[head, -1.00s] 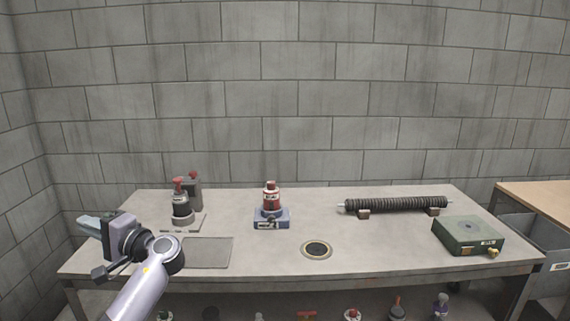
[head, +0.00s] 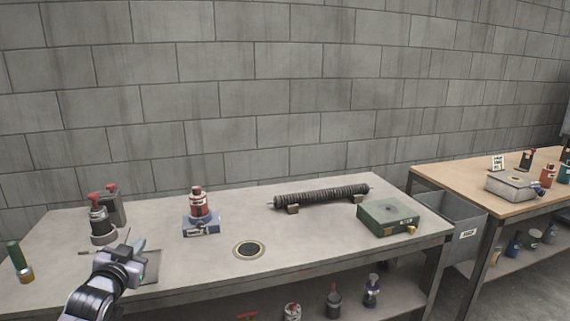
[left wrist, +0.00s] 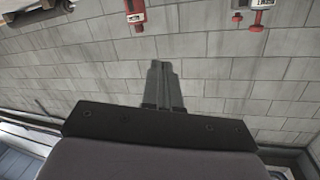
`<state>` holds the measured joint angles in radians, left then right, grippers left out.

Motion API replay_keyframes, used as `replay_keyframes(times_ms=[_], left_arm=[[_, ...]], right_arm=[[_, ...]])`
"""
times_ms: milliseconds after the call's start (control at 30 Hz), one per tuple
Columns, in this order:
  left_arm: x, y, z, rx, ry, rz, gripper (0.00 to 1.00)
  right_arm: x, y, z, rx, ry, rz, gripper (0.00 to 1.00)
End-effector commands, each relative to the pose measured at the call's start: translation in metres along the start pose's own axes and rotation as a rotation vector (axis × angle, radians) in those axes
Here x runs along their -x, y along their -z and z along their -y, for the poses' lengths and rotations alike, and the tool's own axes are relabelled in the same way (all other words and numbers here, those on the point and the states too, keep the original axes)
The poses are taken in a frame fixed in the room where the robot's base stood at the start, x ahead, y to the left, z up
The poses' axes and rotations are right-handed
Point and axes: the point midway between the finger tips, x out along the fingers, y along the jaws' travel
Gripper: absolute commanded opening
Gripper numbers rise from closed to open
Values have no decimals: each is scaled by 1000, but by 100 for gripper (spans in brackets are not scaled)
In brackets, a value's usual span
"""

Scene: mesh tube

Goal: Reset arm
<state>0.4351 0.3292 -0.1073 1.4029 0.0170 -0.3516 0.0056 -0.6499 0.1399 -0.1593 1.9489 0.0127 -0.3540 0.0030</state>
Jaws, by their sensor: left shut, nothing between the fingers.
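My left gripper (head: 130,244) is at the lower left of the head view, above the front left part of the grey table (head: 300,245). It is shut and holds nothing. In the left wrist view its two fingers (left wrist: 161,70) lie together in front of the block wall. My right gripper is in neither view. A dark ribbed tube (head: 322,195) lies on two small supports at the back of the table. A red and white bottle (head: 198,205) stands on a blue base (head: 201,226).
A black device with a red top (head: 101,222) and a green-handled tool (head: 18,262) stand at the left. A round ringed disc (head: 249,249) lies mid-table. A green box (head: 388,214) sits at the right. A wooden-topped table (head: 470,183) stands beyond a grey bin (head: 455,222).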

Motion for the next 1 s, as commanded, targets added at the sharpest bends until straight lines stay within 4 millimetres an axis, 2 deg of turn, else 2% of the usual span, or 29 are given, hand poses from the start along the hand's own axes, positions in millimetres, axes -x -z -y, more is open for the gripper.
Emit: replay_keyframes(times_ms=[33,167,267,400,500,633,800,900,1000], left_arm=[[10,-17,-14,2,-21,19,0],[41,-61,-50,13,-78,78,0],[73,-96,-79,27,-125,130,0],[126,-140,-118,57,-188,206,0],[166,-166,-142,83,-228,261,0],[222,-193,-168,122,-275,335,0],[290,-214,-192,172,-317,423,0],[318,-220,-200,194,-331,459,0],[335,-223,-204,209,-339,483,0]], right_arm=[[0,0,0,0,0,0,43],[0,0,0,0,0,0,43],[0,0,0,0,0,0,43],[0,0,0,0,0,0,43],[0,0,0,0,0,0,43],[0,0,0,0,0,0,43],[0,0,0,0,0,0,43],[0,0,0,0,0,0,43],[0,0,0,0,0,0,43]])
